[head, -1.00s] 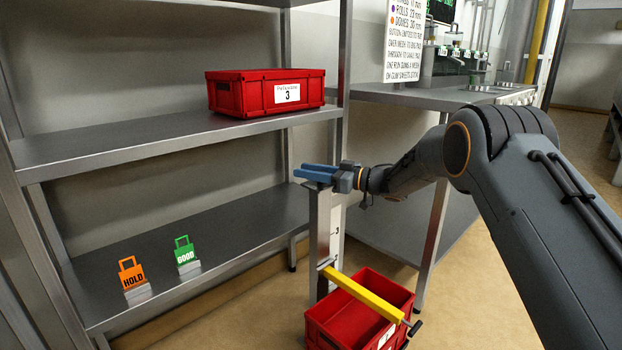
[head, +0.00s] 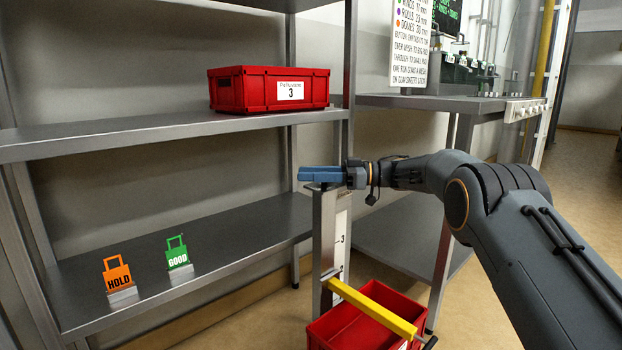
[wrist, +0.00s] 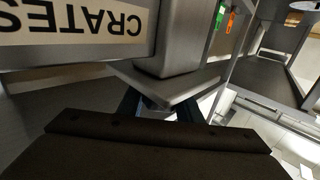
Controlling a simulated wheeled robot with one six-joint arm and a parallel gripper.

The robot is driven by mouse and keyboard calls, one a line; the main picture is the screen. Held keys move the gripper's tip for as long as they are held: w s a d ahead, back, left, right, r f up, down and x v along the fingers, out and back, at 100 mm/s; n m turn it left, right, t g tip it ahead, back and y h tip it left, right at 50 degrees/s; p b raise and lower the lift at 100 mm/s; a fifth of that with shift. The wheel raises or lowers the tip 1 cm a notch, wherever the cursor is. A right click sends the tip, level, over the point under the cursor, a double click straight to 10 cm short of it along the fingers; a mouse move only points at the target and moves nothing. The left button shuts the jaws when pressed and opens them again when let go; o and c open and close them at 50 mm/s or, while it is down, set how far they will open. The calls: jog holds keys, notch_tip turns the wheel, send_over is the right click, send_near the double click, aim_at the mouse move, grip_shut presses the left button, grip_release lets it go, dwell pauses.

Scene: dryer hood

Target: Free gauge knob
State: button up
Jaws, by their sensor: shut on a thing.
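The gauge is a grey upright post (head: 327,240) with a flat cap on top, a scale on its side and a yellow bar (head: 370,308) sticking out low down. A black knob (head: 431,342) sits at the bar's outer end, partly cut off by the picture's bottom edge. My gripper (head: 308,174) is at the post's top, well above the bar and knob. Its blue fingers are shut on the post's cap. In the wrist view the grey cap (wrist: 170,92) lies between the fingers, beside a "CRATES" label (wrist: 75,22). The knob is not visible there.
A red crate (head: 340,335) stands on the floor under the yellow bar. Another red crate (head: 236,92) sits on the upper shelf (head: 150,130). Orange HOLD (head: 118,272) and green GOOD (head: 177,250) signs stand on the lower shelf. A steel counter (head: 430,102) stands behind my arm.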

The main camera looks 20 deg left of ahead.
aim_at(338, 185)
jog(key=shift+r, duration=0.15)
jog(key=o, duration=1)
jog(key=shift+o, duration=0.2)
jog(key=p+v, duration=0.1)
jog(key=v, duration=0.6)
jog(key=shift+w+d+p, duration=0.2)
jog(key=shift+d+p, duration=0.15)
jog(key=shift+p, duration=0.05)
